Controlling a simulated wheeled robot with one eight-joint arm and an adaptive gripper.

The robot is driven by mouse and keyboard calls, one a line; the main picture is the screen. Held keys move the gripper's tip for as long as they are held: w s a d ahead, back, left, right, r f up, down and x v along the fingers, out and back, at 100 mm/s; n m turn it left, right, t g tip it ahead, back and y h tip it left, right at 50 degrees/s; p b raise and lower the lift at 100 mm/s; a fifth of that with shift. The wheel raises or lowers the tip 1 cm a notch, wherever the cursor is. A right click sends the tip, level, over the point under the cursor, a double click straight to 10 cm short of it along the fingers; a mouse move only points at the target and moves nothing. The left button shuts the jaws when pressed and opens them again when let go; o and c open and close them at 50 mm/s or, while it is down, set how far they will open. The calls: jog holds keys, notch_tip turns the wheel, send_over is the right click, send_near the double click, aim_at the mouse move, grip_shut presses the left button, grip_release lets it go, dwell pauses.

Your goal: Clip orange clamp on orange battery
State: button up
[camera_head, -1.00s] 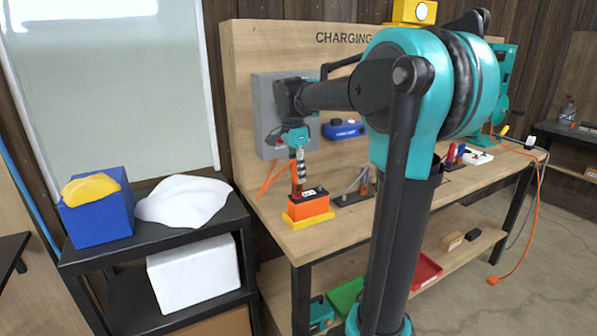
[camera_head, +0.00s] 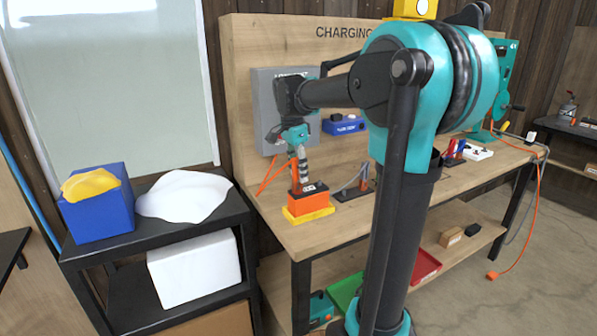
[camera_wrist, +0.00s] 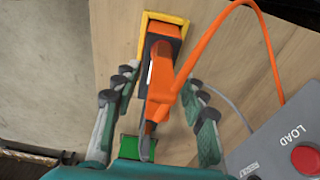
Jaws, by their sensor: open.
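The orange battery (camera_head: 311,202) sits in a yellow tray (camera_head: 309,216) at the near left end of the bench. The orange clamp (camera_head: 295,177) stands upright at the battery's top, with an orange cable; whether its jaws grip a terminal is too small to tell. In the wrist view the clamp (camera_wrist: 160,75) lies between my gripper's spread fingers, with a gap on both sides, and the battery (camera_wrist: 166,27) shows beyond it. My gripper (camera_wrist: 161,85) is open around the clamp and points down; it also shows in the head view (camera_head: 302,163).
A grey panel (camera_wrist: 282,142) marked LOAD with a red button is close to my gripper's right. Another clamp stand (camera_head: 356,188) is right of the battery. A blue charger (camera_head: 344,125) is behind. A dark shelf (camera_head: 232,226) with a blue box (camera_head: 99,213) stands left.

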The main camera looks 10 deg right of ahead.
jog(key=r, duration=0.4)
jog(key=a+r, duration=0.1)
jog(key=r, duration=0.6)
jog(key=shift+s+a+r, duration=0.15)
jog(key=shift+s+r, duration=0.1)
jog(key=shift+r, duration=0.1)
